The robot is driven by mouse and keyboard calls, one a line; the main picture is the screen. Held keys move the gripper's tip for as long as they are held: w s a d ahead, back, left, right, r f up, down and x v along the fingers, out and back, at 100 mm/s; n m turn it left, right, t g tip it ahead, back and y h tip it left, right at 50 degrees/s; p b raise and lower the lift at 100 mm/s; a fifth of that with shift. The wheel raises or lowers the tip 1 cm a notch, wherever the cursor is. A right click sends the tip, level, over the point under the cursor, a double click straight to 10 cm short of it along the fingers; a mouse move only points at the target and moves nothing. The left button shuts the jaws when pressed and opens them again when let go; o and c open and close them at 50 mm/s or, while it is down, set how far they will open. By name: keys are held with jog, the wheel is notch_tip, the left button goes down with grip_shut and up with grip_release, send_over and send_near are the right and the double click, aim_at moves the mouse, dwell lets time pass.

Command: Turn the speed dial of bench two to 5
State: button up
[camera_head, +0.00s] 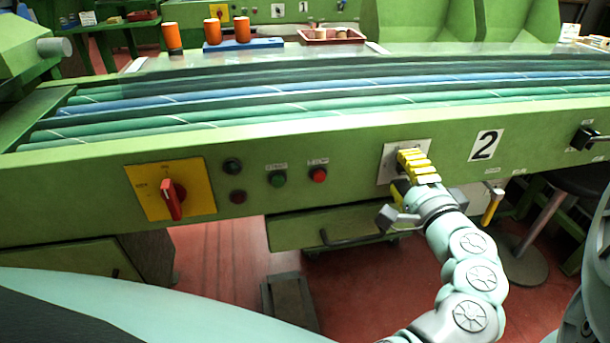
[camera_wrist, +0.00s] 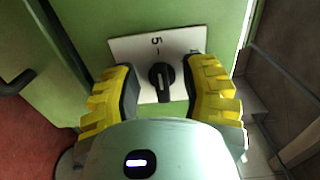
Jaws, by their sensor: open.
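The speed dial's white plate (camera_head: 388,164) is on the green front of bench two, left of the "2" sign (camera_head: 486,145). In the wrist view its black knob (camera_wrist: 161,82) sits on the plate below a printed 5 (camera_wrist: 156,41). A pale mark on the knob's upper end faces roughly toward the 5; exact alignment is hard to tell. Another number at the plate's right is partly hidden. My gripper (camera_head: 403,175) is at the dial, its yellow fingers open on either side of the knob, with visible gaps. In the head view it hides the knob.
A yellow panel with a red switch (camera_head: 172,198) and several push buttons (camera_head: 277,178) are left on the bench front. A yellow-handled lever (camera_head: 492,206) and a black handle (camera_head: 585,138) are to the right. A drawer (camera_head: 300,228) lies below.

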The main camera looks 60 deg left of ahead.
aim_at(405, 173)
jog(key=v, duration=0.5)
jog(key=shift+w+d+f, duration=0.1)
jog(key=shift+d, duration=0.05)
jog(key=shift+s+d, duration=0.3)
jog(key=shift+d, duration=0.2)
